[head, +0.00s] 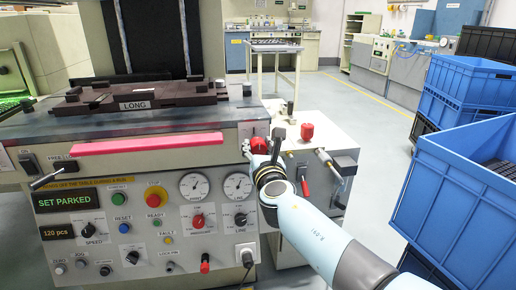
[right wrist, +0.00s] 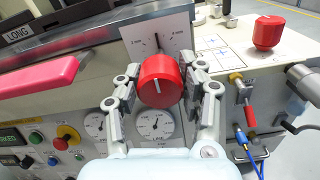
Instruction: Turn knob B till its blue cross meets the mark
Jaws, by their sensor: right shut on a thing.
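In the right wrist view a red knob (right wrist: 160,88) with a white pointer line stands out from a white dial plate (right wrist: 157,32) on the machine's front. My right gripper (right wrist: 163,75) is shut on this knob, one finger on each side. In the head view the knob (head: 258,144) is partly hidden by my right gripper (head: 262,158). A second red knob (right wrist: 268,32) stands on top, beside a white sheet (right wrist: 224,60) with thin blue crosses. No knob letter is readable, and the crosses are too small to judge against a mark. My left gripper is not in view.
A pink bar (head: 148,144) runs along the machine's front edge, left of the held knob. A red-handled lever (right wrist: 249,115) and a grey cylinder (right wrist: 302,78) stick out at the right.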

